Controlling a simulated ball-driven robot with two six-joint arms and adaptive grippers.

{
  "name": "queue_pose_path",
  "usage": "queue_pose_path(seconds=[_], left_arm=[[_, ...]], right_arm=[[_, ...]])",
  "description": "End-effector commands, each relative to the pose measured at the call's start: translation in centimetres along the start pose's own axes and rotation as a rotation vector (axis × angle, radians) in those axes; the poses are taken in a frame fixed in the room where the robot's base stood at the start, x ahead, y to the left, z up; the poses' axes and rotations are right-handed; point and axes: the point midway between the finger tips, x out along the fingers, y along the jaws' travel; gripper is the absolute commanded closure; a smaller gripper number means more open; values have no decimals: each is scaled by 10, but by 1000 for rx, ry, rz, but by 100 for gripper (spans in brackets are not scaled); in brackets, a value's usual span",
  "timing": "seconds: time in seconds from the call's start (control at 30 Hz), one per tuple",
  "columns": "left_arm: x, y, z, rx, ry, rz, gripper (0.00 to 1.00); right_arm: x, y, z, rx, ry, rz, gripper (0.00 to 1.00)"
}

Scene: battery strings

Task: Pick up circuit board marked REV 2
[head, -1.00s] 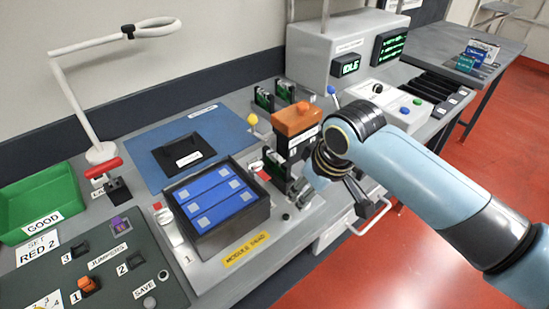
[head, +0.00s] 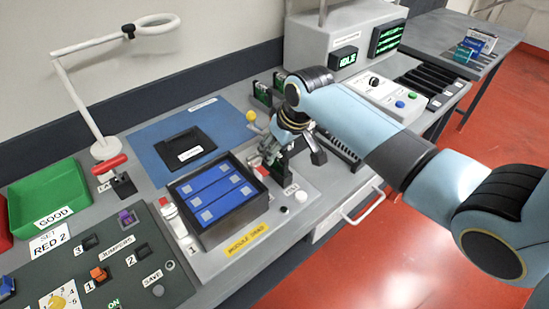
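No label reading REV 2 can be made out in the head view. Small green circuit boards stand upright in dark holders at the back of the bench, one at the left (head: 262,93) and another beside it (head: 279,80), partly behind my arm. My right gripper (head: 288,148) points down over the bench, just right of the blue module tray. Some green shows at its near side, but I cannot tell whether it grips a board. My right arm hides much of the area behind it. My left gripper is not in view.
A black tray (head: 228,235) with blue modules stands left of the gripper. A blue mat (head: 150,150) with a black plate lies behind it. A green GOOD bin (head: 45,200) and a jumper panel (head: 60,275) are at left. A grey console (head: 310,50) stands behind.

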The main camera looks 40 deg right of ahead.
Motion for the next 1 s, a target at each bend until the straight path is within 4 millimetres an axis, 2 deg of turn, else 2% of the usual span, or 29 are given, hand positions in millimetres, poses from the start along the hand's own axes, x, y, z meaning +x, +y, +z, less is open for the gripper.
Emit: queue_pose_path(seconds=[0.2,0.43,0.77,1.0], left_arm=[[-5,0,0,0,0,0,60],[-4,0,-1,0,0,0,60],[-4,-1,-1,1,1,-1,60],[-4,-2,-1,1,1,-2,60]], right_arm=[[20,0,0,1,0,-1,58],[21,0,0,0,1,0,58],[21,0,0,0,0,0,100],[21,0,0,0,1,0,100]])
